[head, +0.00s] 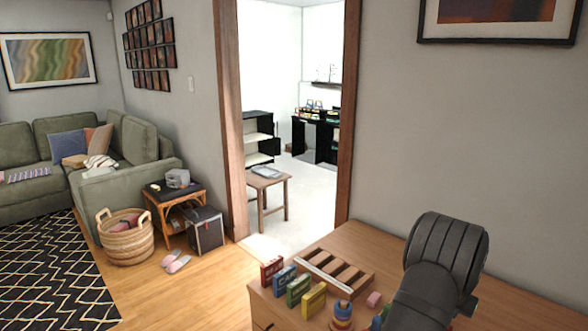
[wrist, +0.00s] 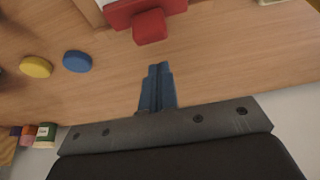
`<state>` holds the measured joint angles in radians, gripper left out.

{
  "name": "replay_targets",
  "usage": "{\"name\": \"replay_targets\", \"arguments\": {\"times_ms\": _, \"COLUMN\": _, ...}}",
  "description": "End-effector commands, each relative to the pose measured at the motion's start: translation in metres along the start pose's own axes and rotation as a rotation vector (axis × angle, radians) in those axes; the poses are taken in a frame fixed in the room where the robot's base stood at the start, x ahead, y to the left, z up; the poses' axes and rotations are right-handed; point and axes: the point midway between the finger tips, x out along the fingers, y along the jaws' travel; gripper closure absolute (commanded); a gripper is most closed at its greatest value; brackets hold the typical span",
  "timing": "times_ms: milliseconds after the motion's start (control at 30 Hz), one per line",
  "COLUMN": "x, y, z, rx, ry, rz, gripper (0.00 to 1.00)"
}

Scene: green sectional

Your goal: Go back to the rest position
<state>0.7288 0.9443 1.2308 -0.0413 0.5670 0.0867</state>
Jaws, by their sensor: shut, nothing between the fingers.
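My gripper (wrist: 160,68) shows in the wrist view as two blue fingers pressed together, with nothing between them. It is over the wooden tabletop (wrist: 215,70). A red block (wrist: 150,27) lies just beyond the fingertips, apart from them, in front of a larger red item (wrist: 120,12). In the head view my dark arm covers the lower right, and the fingers are hidden.
A blue disc (wrist: 77,61) and a yellow disc (wrist: 36,67) lie left of the fingers. In the head view, several small boxes, a wooden rack (head: 333,272) and a ring stacker (head: 341,317) stand on the wooden table (head: 385,245). A wall (head: 480,120) rises behind.

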Motion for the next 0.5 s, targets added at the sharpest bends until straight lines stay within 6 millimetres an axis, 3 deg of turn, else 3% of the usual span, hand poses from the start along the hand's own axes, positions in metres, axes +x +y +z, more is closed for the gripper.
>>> {"name": "replay_targets", "arguments": {"times_ms": 233, "x": -0.046, "y": 0.0, "z": -0.019, "rx": 0.0, "ry": 0.002, "rz": 0.0, "gripper": 1.0}}
{"name": "replay_targets", "arguments": {"times_ms": 300, "x": -0.024, "y": 0.0, "z": -0.009, "rx": 0.0, "ry": -0.006, "rz": 0.0, "gripper": 1.0}}
{"name": "replay_targets", "arguments": {"times_ms": 500, "x": 0.013, "y": 0.0, "z": 0.006, "rx": 0.0, "ry": -0.004, "rz": 0.0, "gripper": 1.0}}
